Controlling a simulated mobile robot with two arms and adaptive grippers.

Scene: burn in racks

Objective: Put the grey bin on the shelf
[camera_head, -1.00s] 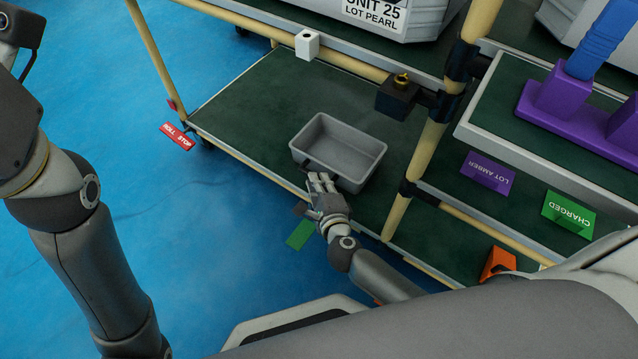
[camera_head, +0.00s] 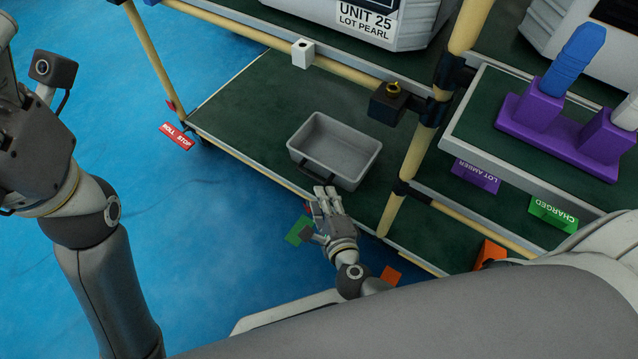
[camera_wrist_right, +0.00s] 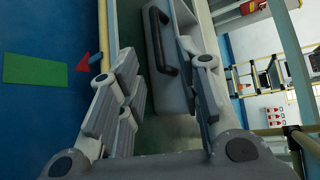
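The grey bin (camera_head: 334,150) sits upright and empty on the green lower shelf (camera_head: 235,105) of the rack, near the front edge. A dark handle (camera_wrist_right: 162,40) is on its near wall. My right gripper (camera_head: 325,193) is just in front of the bin, at the shelf edge. In the right wrist view its fingers (camera_wrist_right: 155,75) are spread, with nothing gripped; the bin wall and handle show beyond them, partly hidden by the right-hand finger. My left arm is at the left of the head view; its fingers are outside the picture.
A yellow post (camera_head: 408,160) with a black box (camera_head: 389,103) stands right of the bin. A white block (camera_head: 302,53) is on the rail behind. A purple holder (camera_head: 565,135) is on the right shelf. The shelf left of the bin is clear. A red tag (camera_head: 175,137) hangs at the left corner.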

